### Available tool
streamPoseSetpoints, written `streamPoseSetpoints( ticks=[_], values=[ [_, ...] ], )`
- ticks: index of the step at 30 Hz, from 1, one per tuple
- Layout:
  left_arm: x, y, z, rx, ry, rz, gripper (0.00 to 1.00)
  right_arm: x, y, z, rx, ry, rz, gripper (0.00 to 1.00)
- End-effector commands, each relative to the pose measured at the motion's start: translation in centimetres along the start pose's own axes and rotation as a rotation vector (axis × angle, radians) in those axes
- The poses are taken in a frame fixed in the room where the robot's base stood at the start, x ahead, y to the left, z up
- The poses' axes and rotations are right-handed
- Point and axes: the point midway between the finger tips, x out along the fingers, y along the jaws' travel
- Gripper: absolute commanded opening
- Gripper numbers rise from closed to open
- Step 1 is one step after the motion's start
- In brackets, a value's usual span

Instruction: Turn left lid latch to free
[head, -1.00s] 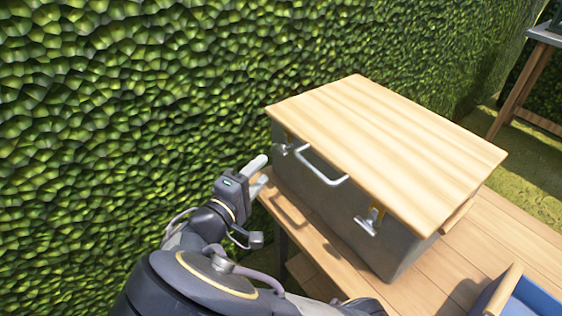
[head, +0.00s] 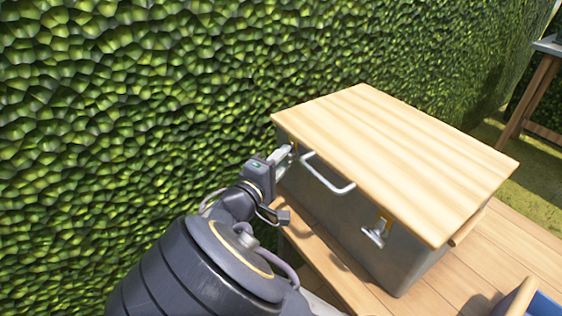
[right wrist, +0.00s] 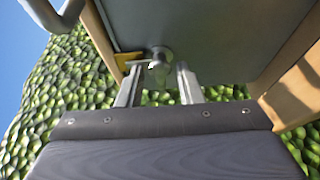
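A grey metal box (head: 345,225) with a flat wooden lid (head: 400,155) stands on a wooden table. The left lid latch (head: 294,148) is mostly hidden in the head view behind my right gripper (head: 284,158). In the right wrist view, the latch (right wrist: 158,58) shows as a metal knob with a lever beside a yellow plate. The two fingers of my right gripper (right wrist: 158,84) are apart, one to each side of the latch, with a gap between them. I cannot tell whether a finger touches it. My left gripper is not in view.
A metal handle (head: 328,175) sits on the box front between the left latch and a right latch (head: 376,233). A leafy hedge (head: 140,100) rises close behind the gripper. A blue tray (head: 540,303) is at lower right. Bare table planks (head: 470,260) lie right of the box.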

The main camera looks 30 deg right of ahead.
Motion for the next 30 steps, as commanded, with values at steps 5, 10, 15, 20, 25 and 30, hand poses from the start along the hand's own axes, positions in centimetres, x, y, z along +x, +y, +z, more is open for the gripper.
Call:
streamPoseSetpoints(
  ticks=[5,10,15,20,25,30],
  values=[
    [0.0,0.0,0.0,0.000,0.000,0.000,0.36,0.0,0.0,0.0,0.000,0.000,0.000,0.09],
    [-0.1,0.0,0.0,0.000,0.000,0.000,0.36,0.0,0.0,0.0,-0.002,0.000,-0.001,0.01],
    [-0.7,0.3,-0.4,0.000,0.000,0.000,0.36,0.0,0.2,0.0,-0.029,0.000,-0.013,0.01],
    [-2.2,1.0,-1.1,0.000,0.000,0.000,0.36,0.0,0.6,0.0,-0.095,0.000,-0.041,0.01],
    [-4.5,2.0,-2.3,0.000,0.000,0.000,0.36,0.0,0.9,0.0,-0.213,-0.001,-0.091,0.01],
    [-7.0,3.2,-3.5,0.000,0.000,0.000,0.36,0.0,1.1,0.0,-0.357,-0.001,-0.152,0.01]
  ],
)
